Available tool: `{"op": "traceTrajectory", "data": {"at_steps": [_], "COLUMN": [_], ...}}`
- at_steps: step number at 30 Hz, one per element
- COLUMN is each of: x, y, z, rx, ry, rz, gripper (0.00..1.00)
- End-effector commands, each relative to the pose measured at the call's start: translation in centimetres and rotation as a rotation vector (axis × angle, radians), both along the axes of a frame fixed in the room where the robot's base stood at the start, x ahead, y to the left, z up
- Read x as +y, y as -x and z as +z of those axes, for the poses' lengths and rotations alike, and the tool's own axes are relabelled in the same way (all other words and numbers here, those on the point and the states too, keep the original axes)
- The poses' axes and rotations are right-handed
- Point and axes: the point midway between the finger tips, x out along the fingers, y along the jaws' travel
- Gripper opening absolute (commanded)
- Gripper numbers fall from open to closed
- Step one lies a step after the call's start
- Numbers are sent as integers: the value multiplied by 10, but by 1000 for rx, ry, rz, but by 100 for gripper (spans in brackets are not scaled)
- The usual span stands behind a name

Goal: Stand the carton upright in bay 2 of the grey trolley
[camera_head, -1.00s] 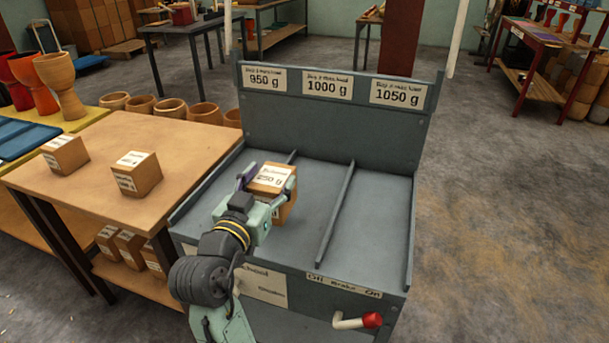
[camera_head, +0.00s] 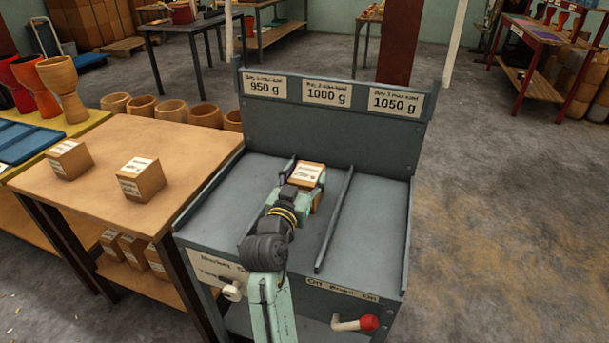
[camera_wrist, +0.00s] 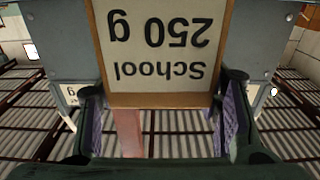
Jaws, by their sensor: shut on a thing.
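The carton (camera_head: 308,175) is a small brown box with a white label on top. My gripper (camera_head: 303,186) is shut on it, a finger at each side. The wrist view shows the carton (camera_wrist: 160,101) close up, its label reading "School 250 g" upside down, between the fingers (camera_wrist: 163,125). The grey trolley (camera_head: 375,255) has three bays; its back panel reads 950 g, 1000 g and 1050 g. The carton appears over the rear of the middle bay, between the left divider (camera_head: 288,166) and right divider (camera_head: 335,218). I cannot tell whether its base touches the bed.
A wooden table (camera_head: 185,190) left of the trolley holds two more cartons (camera_head: 141,178) (camera_head: 69,159); several sit on its lower shelf. A red-knobbed handle (camera_head: 355,323) sticks out at the trolley's front. The right bay (camera_head: 375,200) is empty.

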Motion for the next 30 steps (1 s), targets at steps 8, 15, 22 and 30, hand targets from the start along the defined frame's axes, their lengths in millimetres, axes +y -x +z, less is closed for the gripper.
{"op": "traceTrajectory", "data": {"at_steps": [8, 15, 22, 30], "x": [0, 0, 0, 0], "y": [0, 0, 0, 0], "z": [-2, -3, -3, 2], "rx": [-3, -1, -1, -1], "ry": [0, 0, 0, 0], "rz": [0, 0, 0, 0], "gripper": [21, 70, 78, 78]}}
